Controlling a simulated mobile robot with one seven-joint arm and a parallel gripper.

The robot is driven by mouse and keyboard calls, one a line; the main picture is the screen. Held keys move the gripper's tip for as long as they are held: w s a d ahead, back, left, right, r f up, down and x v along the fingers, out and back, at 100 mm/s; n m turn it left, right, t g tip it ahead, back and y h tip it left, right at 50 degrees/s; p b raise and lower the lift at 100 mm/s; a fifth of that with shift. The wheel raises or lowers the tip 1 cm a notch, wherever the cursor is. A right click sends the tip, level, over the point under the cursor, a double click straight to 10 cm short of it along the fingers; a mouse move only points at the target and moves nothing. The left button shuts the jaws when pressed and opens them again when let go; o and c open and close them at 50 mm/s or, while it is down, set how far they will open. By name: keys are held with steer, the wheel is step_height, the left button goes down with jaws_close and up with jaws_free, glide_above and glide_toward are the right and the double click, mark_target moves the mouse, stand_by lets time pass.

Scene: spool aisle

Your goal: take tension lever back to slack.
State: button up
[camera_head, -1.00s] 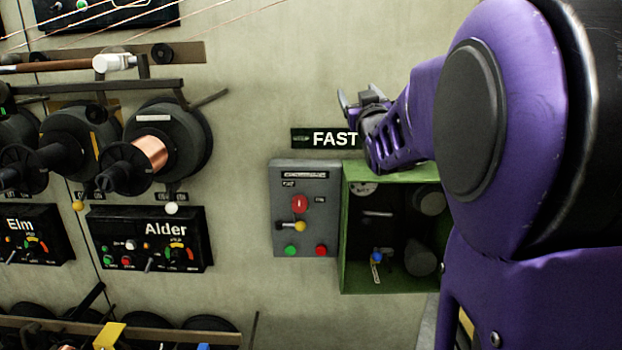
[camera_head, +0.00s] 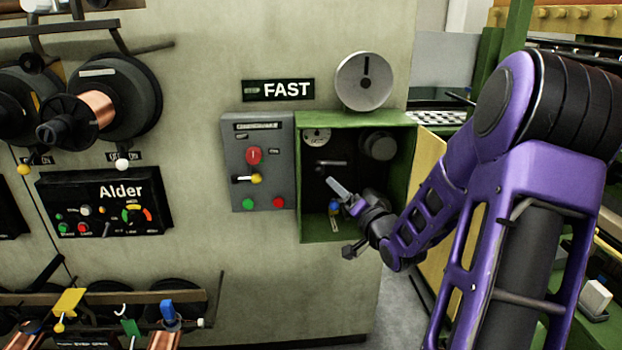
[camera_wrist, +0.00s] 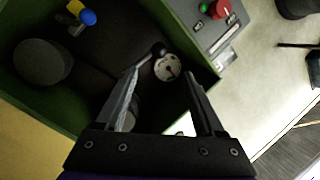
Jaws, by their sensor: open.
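The open green box (camera_head: 300,185) on the wall holds a short metal lever (camera_head: 332,163), lying about level below a small round dial (camera_head: 317,136). I cannot read any lever label. In the wrist view, a black-knobbed lever (camera_wrist: 158,48) and the white dial (camera_wrist: 168,68) show ahead of and between my fingers. A blue-knobbed lever with a yellow part (camera_head: 334,208) sits lower in the box, and at upper left in the wrist view (camera_wrist: 87,17). My gripper (camera_wrist: 160,74) is open and empty at the box's front, apparently touching neither lever; one finger partly hides the black-knobbed lever's rod.
A grey panel (camera_head: 232,160) left of the box has a red button, a yellow-knobbed lever and coloured buttons. The Alder panel (camera_head: 105,202) and spools are farther left. The box walls hem in my gripper.

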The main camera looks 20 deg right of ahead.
steer(key=w+b, duration=0.1)
steer(key=w, duration=1.6)
steer(key=shift+f, duration=0.2)
steer(key=shift+a, duration=0.1)
jaws_close()
stand_by(0.8)
